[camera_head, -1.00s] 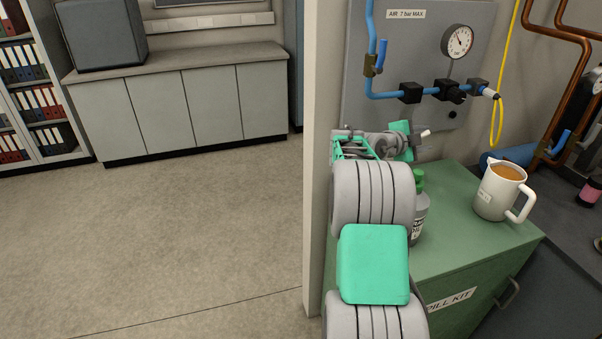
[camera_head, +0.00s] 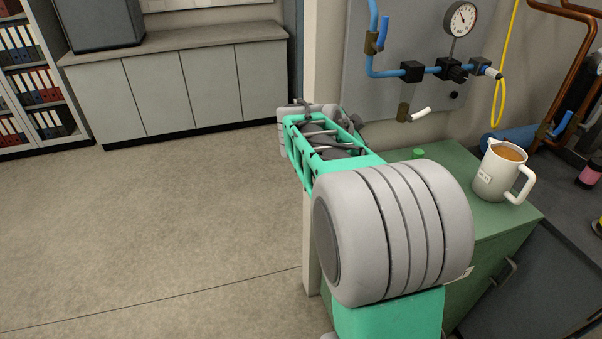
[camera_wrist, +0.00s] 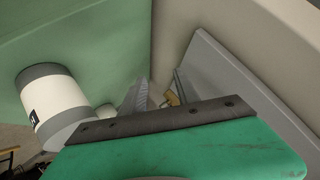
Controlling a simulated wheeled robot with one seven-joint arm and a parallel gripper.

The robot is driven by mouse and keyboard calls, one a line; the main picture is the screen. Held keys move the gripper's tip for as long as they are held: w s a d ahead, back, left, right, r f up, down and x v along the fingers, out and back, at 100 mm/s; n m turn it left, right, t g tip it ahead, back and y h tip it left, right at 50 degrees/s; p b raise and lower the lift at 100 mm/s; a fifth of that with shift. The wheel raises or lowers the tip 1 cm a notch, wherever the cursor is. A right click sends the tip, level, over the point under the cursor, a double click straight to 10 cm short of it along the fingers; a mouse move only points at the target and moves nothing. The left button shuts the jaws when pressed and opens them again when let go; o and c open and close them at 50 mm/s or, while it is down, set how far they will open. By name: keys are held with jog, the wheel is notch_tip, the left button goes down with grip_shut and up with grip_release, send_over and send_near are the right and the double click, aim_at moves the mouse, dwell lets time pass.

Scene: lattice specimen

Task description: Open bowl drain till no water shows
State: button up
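A brass fitting (camera_head: 404,112) with a white lever (camera_head: 421,114) sits at the lower edge of the grey air panel (camera_head: 385,95). The lever points right and slightly up. The bowl above it is not clearly visible, and I see no water. In the wrist view, a small brass part (camera_wrist: 172,99) shows beyond the dark edge of my gripper's housing, close to the fingertips. My gripper (camera_wrist: 158,92) has its two grey fingers apart, with nothing visible held between them. In the head view my arm reaches left of the fitting, and the fingers are mostly hidden.
A green cabinet (camera_head: 450,205) stands below the panel, with a white jug (camera_head: 499,172) of brown liquid on top. A bottle's green cap (camera_head: 418,153) shows behind my arm; a white-and-grey bottle (camera_wrist: 55,105) is close in the wrist view. A wall edge (camera_head: 310,225) is beside my arm.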

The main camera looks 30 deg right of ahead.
jog(key=s+a+f+n+y+p, duration=0.1)
jog(key=s+a+n+y, duration=0.1)
jog(key=a+n, duration=0.3)
jog(key=s+a+f+n+y+p, duration=0.1)
jog(key=a+n+y, duration=0.3)
jog(key=a, duration=1)
jog(key=shift+s+a+f+n+t, duration=0.15)
jog(key=shift+s+f+n+t, duration=0.15)
jog(key=shift+s+f+n, duration=0.3)
jog(key=shift+s+r, duration=0.1)
jog(key=shift+c, duration=0.2)
